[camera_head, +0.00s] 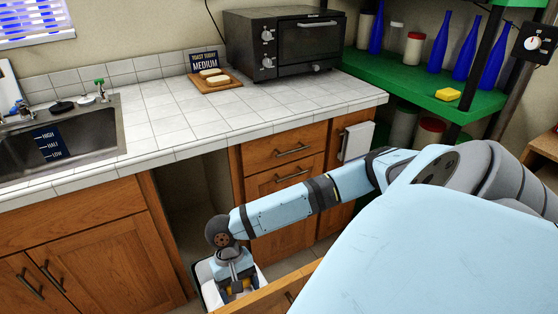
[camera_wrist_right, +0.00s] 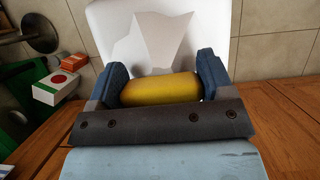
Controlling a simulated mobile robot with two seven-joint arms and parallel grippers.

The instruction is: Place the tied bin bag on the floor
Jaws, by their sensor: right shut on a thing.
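My right gripper (camera_head: 238,288) points down at the lower middle of the head view, in front of the gap between the cabinets. In the right wrist view its two dark blue fingers (camera_wrist_right: 160,85) are shut on a yellow, rounded piece (camera_wrist_right: 160,90), which looks like the tie of the bin bag. A pale white surface (camera_wrist_right: 112,25) rises just beyond the fingers; I cannot tell whether it is bag or bin. White edges of a bin (camera_head: 209,291) show around the gripper in the head view. The bag's body is mostly hidden. My left gripper is not in view.
A wooden edge (camera_head: 275,288) lies close to the gripper on the right. Wooden drawers (camera_head: 283,150) and the tiled counter (camera_head: 180,115) stand behind my right arm. A sink (camera_head: 70,135) is at the left, a toaster oven (camera_head: 290,45) at the back.

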